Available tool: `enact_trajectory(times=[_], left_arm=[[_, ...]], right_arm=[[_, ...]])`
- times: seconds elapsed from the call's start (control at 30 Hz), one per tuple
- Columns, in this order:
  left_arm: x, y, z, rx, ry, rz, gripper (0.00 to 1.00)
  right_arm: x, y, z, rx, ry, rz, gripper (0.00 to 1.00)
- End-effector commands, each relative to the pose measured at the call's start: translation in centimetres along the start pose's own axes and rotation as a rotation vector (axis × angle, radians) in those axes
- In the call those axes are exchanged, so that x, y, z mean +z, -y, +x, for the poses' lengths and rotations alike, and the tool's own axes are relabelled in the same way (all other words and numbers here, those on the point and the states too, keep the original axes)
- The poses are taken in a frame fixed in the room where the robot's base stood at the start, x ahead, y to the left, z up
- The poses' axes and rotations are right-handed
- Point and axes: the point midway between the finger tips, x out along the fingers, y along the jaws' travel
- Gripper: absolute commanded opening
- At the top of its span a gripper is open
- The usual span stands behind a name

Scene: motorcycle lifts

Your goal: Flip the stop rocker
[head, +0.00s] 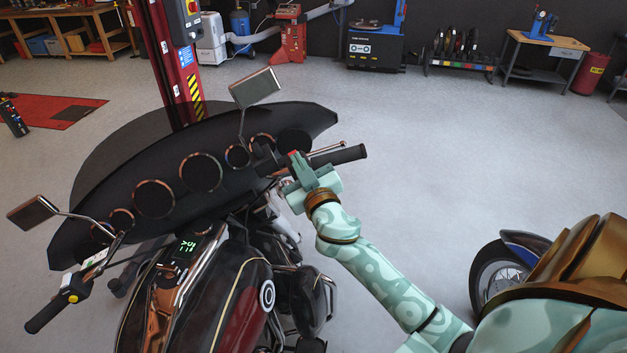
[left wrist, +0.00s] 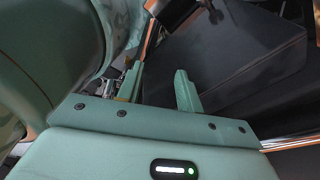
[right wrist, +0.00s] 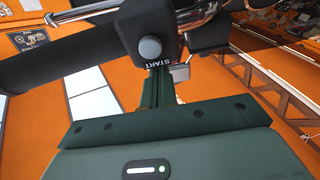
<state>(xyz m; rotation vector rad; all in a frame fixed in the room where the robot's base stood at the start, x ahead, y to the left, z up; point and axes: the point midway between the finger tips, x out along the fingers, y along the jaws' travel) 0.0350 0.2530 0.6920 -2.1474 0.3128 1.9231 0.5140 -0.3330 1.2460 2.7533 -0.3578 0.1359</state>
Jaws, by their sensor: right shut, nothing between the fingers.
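The motorcycle's right handlebar switch housing (right wrist: 158,30) has a round grey button (right wrist: 150,48) and the word START, upside down in the right wrist view. A small red part (head: 293,154), which looks like the stop rocker, shows on top near this housing in the head view; the right wrist view does not show it. My right gripper (head: 300,166) is shut and empty at the housing. Its fingertips (right wrist: 158,72) are close under the START label; I cannot tell whether they touch. My left gripper (left wrist: 158,80) is open and empty, its fingers apart, outside the head view.
The right grip (head: 348,155) and its lever extend right of my gripper. The fairing (head: 240,135), a mirror (head: 255,87) and the tank (head: 225,300) lie around it. A red lift post (head: 172,70) stands behind.

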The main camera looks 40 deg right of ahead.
Motion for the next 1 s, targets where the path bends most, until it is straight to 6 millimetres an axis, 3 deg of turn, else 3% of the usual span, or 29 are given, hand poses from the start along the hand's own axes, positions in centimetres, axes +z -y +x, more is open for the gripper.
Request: enact_trajectory(times=[0.4, 0.6, 0.8, 1.0], left_arm=[[0.3, -0.2, 2.5, 0.001, 0.002, 0.0, 0.36], [0.5, -0.2, 3.6, 0.002, 0.004, 0.0, 0.36], [0.6, -0.3, 4.1, 0.003, 0.005, 0.001, 0.36], [0.6, -0.3, 4.1, 0.003, 0.005, 0.001, 0.36]], right_arm=[[0.6, 0.2, -9.8, 0.0, 0.007, 0.003, 0.0], [0.5, 0.1, -13.5, 0.002, 0.005, 0.0, 0.0], [0.2, 0.1, -15.2, 0.002, 0.002, 0.0, 0.0], [0.1, 0.0, -15.3, 0.002, 0.0, -0.002, 0.0]])
